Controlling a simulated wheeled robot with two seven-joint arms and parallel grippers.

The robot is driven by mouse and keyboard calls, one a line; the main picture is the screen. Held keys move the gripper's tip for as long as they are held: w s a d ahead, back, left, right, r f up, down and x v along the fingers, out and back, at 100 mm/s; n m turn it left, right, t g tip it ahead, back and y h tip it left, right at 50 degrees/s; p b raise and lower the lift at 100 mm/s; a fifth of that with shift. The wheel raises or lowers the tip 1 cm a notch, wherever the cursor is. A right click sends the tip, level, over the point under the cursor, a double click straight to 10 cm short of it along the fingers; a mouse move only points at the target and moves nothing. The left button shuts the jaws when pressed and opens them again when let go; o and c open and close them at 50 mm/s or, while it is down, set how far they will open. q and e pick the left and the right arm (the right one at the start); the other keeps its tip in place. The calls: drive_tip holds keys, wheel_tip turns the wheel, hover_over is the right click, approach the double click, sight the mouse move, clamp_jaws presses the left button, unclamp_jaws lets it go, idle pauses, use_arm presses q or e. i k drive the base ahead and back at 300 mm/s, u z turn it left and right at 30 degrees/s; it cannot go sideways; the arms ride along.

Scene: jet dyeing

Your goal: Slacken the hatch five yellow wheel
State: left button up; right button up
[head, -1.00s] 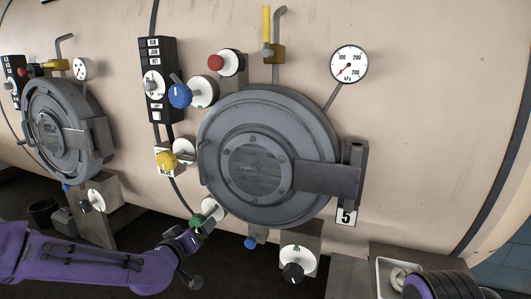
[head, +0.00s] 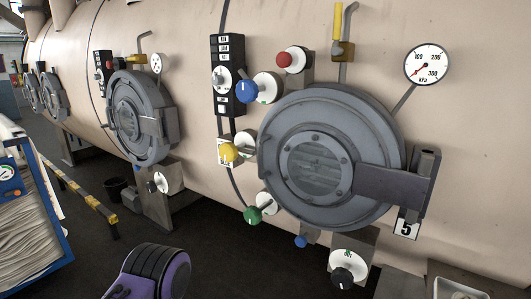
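The hatch with the "5" plate (head: 407,227) is the large grey round door (head: 319,165) right of centre in the head view, and it is closed. Its yellow wheel (head: 229,152) is a small knob on a white disc, left of the door and below the black button panel. Nothing touches the wheel. A purple and black part of my arm (head: 150,272) shows at the bottom left, well below the wheel. Neither gripper's fingers are in view.
Near the wheel are a blue knob (head: 246,92), a red knob (head: 290,58), a green knob (head: 253,215) and a black knob (head: 343,277). Another hatch (head: 138,118) stands to the left. A yellow-black barrier (head: 80,193) and a blue-framed cart (head: 35,215) stand at the left, with dark floor between.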

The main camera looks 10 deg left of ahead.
sight(228, 151)
drive_tip(key=u, duration=0.55)
drive_tip(key=k, duration=0.65)
drive_tip(key=u, duration=0.4)
drive_tip(key=i, duration=1.15)
drive_tip(key=z, duration=0.4)
